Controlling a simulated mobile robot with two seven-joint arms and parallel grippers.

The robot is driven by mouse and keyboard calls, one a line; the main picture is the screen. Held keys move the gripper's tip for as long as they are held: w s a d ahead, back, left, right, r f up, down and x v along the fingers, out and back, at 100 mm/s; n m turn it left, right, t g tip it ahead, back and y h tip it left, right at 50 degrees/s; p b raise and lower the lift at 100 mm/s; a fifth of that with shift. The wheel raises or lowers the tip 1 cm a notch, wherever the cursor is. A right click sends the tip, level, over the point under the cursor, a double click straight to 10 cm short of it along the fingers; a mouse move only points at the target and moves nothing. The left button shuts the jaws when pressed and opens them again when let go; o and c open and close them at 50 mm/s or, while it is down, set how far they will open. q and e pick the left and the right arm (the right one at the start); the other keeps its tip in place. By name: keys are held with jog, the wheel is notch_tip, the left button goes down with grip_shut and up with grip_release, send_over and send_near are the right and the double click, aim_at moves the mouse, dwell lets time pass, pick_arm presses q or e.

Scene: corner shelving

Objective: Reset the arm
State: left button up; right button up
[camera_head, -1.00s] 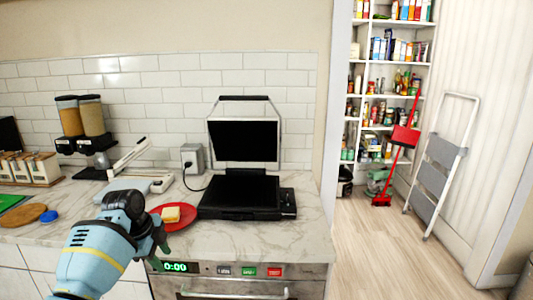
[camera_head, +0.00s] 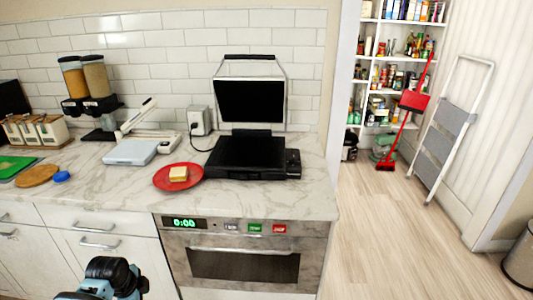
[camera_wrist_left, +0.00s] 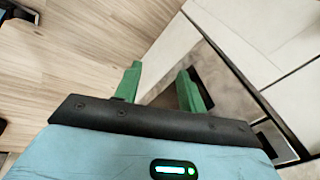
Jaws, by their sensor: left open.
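My left arm shows only at the bottom left of the head view, below the counter and in front of the drawers. Its fingertips cannot be made out there. In the left wrist view my left gripper (camera_wrist_left: 158,85) has its two green fingers apart with nothing between them. Beyond the fingers are the wood floor and the cabinet fronts. My right gripper is in neither view.
A red plate (camera_head: 163,183) with a yellow-topped slice (camera_head: 179,174) lies on the counter beside the open black press (camera_head: 245,155). An oven (camera_head: 245,265) sits below. A red broom (camera_head: 414,101) and a stepladder (camera_head: 446,130) stand right.

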pick_arm(q)
jog(key=w+a+r+n+t+y, duration=0.2)
jog(key=w+a+r+n+t, duration=0.1)
jog(key=w+r+n+t, duration=0.85)
jog(key=s+d+f+m+g+h, duration=0.1)
jog(key=s+d+f, duration=0.4)
jog(key=s+f, duration=0.3)
jog(key=s+d+f+m+g+h, duration=0.1)
jog(key=s+d+f+g, duration=0.1)
jog(key=s+d+f, duration=0.6)
jog(key=s+d+f+n+g, duration=0.1)
jog(key=s+d, duration=0.1)
jog(key=s, duration=1.1)
jog(key=s+d+f+n+g+h, duration=0.1)
jog(key=s+d, duration=0.2)
jog(key=s, duration=1.1)
jog(key=shift+s+d+g, duration=0.2)
jog(key=shift+s+g, duration=0.1)
jog(key=shift+g, duration=0.05)
